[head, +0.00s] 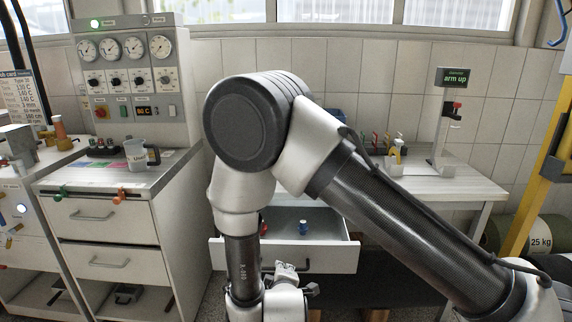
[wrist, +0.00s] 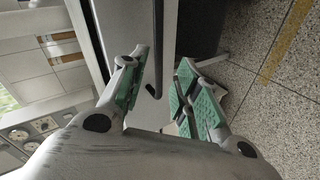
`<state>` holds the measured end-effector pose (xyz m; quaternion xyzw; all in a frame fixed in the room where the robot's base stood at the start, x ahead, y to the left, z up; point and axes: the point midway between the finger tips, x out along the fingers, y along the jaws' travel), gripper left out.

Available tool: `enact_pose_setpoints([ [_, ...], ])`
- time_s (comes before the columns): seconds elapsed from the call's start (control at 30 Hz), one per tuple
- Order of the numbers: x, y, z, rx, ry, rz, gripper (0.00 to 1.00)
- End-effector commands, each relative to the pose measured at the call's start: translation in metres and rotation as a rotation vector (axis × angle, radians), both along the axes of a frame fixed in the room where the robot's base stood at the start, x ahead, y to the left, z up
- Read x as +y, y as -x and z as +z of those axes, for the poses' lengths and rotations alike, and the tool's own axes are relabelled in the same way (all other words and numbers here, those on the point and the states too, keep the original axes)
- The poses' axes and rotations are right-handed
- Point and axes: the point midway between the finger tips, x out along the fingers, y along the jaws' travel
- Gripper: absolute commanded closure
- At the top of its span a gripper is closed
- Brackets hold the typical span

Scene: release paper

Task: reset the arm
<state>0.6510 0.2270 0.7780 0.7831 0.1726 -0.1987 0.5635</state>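My arm stands folded in the middle of the head view, its elbow high and its forearm reaching down to the wrist. My gripper (wrist: 162,62) shows in the wrist view with its two green-padded fingers apart and nothing seen between them. In the head view my gripper (head: 288,268) is small and low, in front of the pulled-out drawer (head: 340,258), partly hidden by my wrist. In the wrist view a pale cabinet edge and a dark handle (wrist: 154,91) show beyond the gap between the fingers; I cannot tell whether anything touches.
The open drawer holds a small blue object (head: 303,227). At left stands a cabinet with a gauge panel (head: 126,78) and a jug (head: 137,155). At right is a bench (head: 455,186) with a stand whose display (head: 453,78) reads "arm up". A yellow post (head: 540,140) stands far right.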

Motion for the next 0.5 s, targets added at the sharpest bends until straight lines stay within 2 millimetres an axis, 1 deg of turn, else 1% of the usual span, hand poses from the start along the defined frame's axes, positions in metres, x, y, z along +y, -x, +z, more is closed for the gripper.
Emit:
enact_pose_setpoints([
  [0.03,0.003,0.015,-0.023,0.123,-0.053,-0.002,0.68],
  [0.07,0.005,0.026,-0.035,0.207,-0.088,-0.007,0.68],
  [0.1,0.011,0.042,-0.045,0.315,-0.137,-0.017,0.68],
  [0.17,0.017,0.062,-0.049,0.471,-0.204,-0.044,0.68],
  [0.2,0.018,0.074,-0.045,0.57,-0.244,-0.073,0.68],
  [0.27,0.015,0.089,-0.031,0.714,-0.295,-0.128,0.68],
  [0.3,0.01,0.098,-0.017,0.805,-0.323,-0.173,0.68],
  [0.37,-0.004,0.107,0.011,0.922,-0.351,-0.245,0.68],
  [0.4,-0.017,0.112,0.03,0.986,-0.362,-0.292,0.68],
  [0.47,-0.039,0.116,0.061,1.057,-0.373,-0.366,0.68],
  [0.5,-0.057,0.118,0.082,1.091,-0.377,-0.413,0.68],
])
